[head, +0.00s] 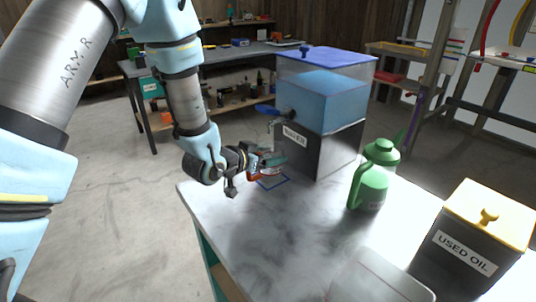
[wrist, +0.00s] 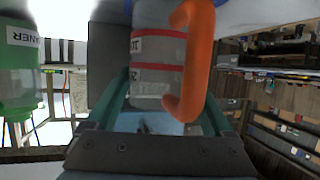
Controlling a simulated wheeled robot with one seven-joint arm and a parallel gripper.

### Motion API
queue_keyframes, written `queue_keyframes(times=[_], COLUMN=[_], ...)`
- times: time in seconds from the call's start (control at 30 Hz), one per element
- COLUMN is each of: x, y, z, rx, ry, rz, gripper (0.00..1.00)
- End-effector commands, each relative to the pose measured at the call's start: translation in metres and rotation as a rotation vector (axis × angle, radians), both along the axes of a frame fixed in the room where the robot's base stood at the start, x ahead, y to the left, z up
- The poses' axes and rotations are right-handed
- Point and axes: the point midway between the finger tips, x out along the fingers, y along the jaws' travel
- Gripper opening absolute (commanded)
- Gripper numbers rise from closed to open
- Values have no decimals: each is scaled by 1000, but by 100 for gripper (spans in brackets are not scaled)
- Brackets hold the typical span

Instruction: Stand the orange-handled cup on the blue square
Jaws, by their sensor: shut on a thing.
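The orange-handled cup (wrist: 155,82) is a pale, see-through cup with red bands, and its orange handle (wrist: 203,62) is on the right in the wrist view. My gripper (head: 266,161) is shut on the cup, with teal fingers on both sides of it. In the head view the cup is small and mostly hidden by the gripper. The blue square (head: 286,181) is an outline on the table near its back left, just under and beside the gripper. I cannot tell whether the cup's base touches the table.
A water tank (head: 318,107) with a blue lid and tap stands behind the gripper on a dark labelled base. A green jug (head: 374,178) stands to the right. A black used-oil box (head: 468,245) with a yellow lid and a clear container (head: 375,280) are at the front right. The table's front left is clear.

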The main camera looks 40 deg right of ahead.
Motion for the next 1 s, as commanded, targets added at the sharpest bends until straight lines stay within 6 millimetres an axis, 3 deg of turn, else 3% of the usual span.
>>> queue_keyframes(times=[0.1,0.13,0.23,0.57,1.0], x=[0,0,0,0,-13], y=[0,0,0,0,67], z=[-3,-3,-2,2,28], rx=[0,0,1,0,-1], ry=[0,0,0,0,0], rz=[0,0,0,0,3], gripper=[31,87,98,100,100])
